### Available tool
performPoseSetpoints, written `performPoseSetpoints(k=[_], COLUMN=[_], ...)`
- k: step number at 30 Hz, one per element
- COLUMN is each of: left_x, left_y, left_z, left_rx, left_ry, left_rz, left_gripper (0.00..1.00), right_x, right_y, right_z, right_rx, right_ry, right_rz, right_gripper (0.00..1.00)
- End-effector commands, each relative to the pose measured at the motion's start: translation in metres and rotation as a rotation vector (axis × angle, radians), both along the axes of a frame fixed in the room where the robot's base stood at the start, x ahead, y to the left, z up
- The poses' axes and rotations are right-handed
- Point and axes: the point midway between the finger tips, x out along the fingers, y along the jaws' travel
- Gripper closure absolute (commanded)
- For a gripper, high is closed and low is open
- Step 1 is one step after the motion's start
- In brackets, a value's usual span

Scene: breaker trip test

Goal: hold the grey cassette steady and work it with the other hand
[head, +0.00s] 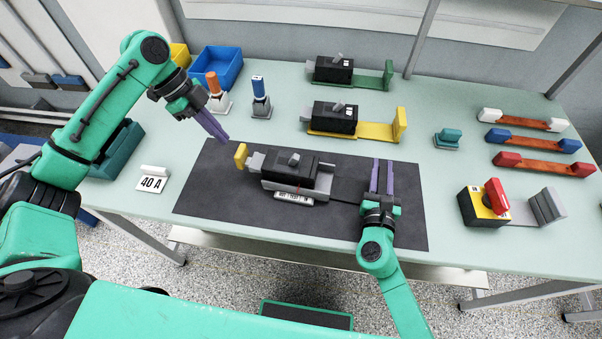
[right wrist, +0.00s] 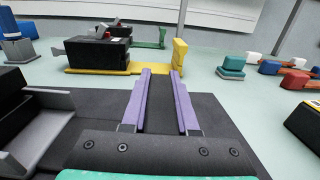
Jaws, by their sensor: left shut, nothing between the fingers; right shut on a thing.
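The grey cassette lies on the dark mat (head: 215,200), with a black breaker block (head: 292,168) on it that carries a small grey lever and a white label strip. A yellow tab (head: 241,155) stands at its left end. A dark base strip (head: 346,196) runs right towards my right gripper (head: 382,176). That gripper's purple fingers also show in the right wrist view (right wrist: 159,100). They are shut on a dark upright part at the cassette's right end, mostly hidden between them. My left gripper (head: 213,127) is shut and empty, up and left of the yellow tab.
Breakers on a yellow cassette (head: 370,132) and a green cassette (head: 375,84) stand behind. Orange (head: 214,85) and blue (head: 258,87) handled tools stand at the back left. A 40 A card (head: 152,182) is left of the mat. A red-knobbed box (head: 490,205) is right.

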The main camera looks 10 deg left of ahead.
Motion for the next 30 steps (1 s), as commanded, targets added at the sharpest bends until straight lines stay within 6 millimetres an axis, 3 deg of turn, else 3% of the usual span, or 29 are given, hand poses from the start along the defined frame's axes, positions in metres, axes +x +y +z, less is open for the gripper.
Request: performPoseSetpoints(k=[8, 9, 11, 12, 23, 26, 30], left_x=[0.0, 0.0, 0.0, 0.0, 0.0, 0.0, 0.0], left_y=[0.0, 0.0, 0.0, 0.0, 0.0, 0.0, 0.0], left_z=[0.0, 0.0, 0.0, 0.0, 0.0, 0.0, 0.0], left_rx=[0.0, 0.0, 0.0, 0.0, 0.0, 0.0, 0.0], left_ry=[0.001, 0.001, 0.001, 0.001, 0.0, 0.001, 0.0], left_rz=[0.0, 0.0, 0.0, 0.0, 0.0, 0.0, 0.0], left_gripper=[1.0, 1.0, 1.0, 1.0, 1.0, 1.0, 1.0], right_x=[0.0, 0.0, 0.0, 0.0, -0.007, -0.026, -0.065], right_y=[0.0, 0.0, 0.0, 0.0, 0.001, 0.002, 0.005], right_z=[0.0, 0.0, 0.0, 0.0, -0.001, -0.001, -0.002], right_rx=[0.0, 0.0, 0.0, 0.0, -0.001, -0.002, -0.003], right_ry=[0.001, 0.001, 0.001, 0.001, 0.002, 0.004, 0.006], right_rz=[0.0, 0.0, 0.0, 0.0, 0.001, 0.003, 0.003], right_gripper=[1.0, 0.65, 0.42, 0.38, 0.38, 0.38, 0.38])
